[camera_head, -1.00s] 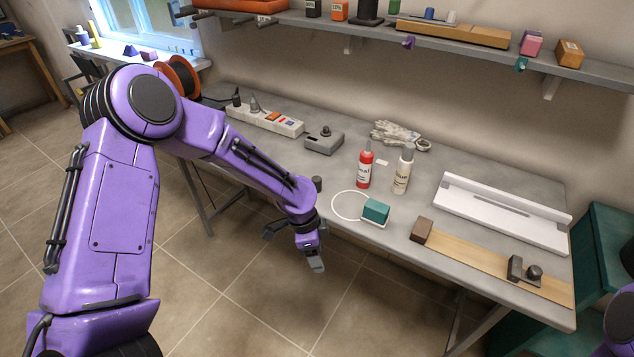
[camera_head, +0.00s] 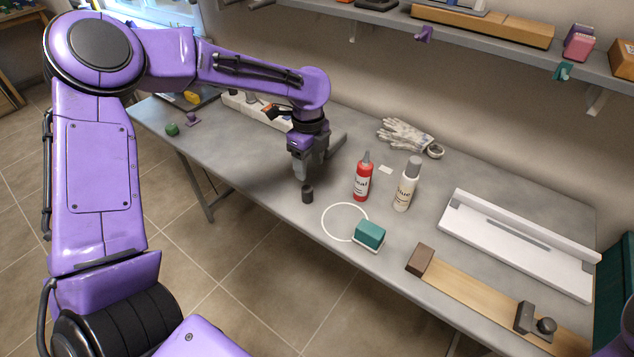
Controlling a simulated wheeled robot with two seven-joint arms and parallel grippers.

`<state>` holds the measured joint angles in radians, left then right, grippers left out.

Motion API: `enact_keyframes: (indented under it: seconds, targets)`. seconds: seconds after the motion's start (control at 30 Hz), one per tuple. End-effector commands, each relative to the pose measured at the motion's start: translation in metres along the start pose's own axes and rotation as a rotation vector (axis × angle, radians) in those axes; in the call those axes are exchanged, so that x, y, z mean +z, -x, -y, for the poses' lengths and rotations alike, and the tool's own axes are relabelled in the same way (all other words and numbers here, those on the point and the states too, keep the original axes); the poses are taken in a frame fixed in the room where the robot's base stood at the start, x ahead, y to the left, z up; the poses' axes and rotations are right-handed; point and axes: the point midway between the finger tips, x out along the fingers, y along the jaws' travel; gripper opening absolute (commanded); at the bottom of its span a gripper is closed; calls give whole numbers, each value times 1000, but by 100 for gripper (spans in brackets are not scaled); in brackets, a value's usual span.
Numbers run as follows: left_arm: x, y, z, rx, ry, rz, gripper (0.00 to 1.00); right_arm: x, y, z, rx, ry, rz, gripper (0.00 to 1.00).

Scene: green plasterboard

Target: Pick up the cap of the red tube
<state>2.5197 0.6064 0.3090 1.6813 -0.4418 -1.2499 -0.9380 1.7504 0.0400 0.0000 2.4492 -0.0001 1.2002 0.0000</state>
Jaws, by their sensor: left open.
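The red tube (camera_head: 362,182) stands upright on the grey table, with a grey tapered top (camera_head: 366,158). My right gripper is out of view.
A white bottle (camera_head: 403,188) with a grey cap stands right of the red tube. A white ring (camera_head: 326,222) and a green block (camera_head: 370,233) lie in front. Gloves (camera_head: 405,134) lie behind. A white tray (camera_head: 520,250) and a wooden board (camera_head: 470,290) are at the right.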

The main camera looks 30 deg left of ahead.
Motion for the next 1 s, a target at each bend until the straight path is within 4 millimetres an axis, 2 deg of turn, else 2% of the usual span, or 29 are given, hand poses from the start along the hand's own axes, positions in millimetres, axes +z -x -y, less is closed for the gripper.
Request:
enact_keyframes:
  seconds: [0.2, 0.37, 0.6, 0.83, 0.87, 1.0]
  targets:
    - [0, -40, -1, 6, 0, -2, 60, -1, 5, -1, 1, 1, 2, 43]
    - [0, -58, -2, 6, 0, -3, 60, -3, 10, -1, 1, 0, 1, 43]
    - [3, -97, -4, 3, 0, -1, 60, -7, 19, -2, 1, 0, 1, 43]
    - [3, -102, -3, 0, 0, -1, 60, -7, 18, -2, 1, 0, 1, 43]
    - [3, -102, -3, 0, 0, -1, 56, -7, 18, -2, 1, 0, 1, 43]
    - [3, -102, -3, 0, 0, 0, 11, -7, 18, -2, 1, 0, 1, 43]
